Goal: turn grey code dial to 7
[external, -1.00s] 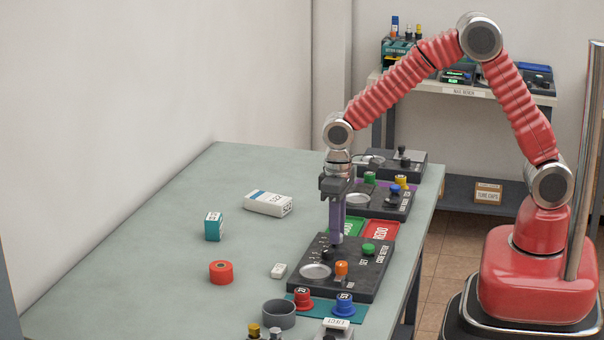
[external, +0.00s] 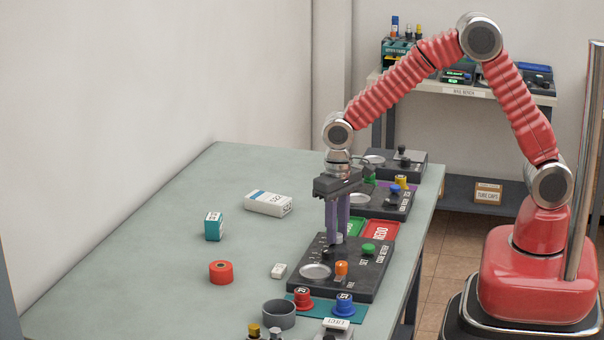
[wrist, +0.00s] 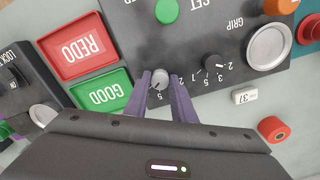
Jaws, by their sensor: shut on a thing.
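The grey code dial (wrist: 160,79) sits on the dark panel, which is labelled CODE SETTER (external: 372,268) in the external view. My gripper (wrist: 160,82) points down with its two purple fingers on either side of the dial, shut on it. In the external view my gripper (external: 338,236) is low over the panel's far left corner. A numeral 5 shows beside the dial in the wrist view; a finger hides other marks, and I cannot tell where the dial's pointer is.
A black GRIP dial (wrist: 213,63) is close to the grey one. A green SET button (external: 368,249), an orange button (external: 341,268) and a silver disc (external: 315,272) share the panel. The red REDO tray (external: 381,230) and green GOOD tray (wrist: 101,92) lie just beyond.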

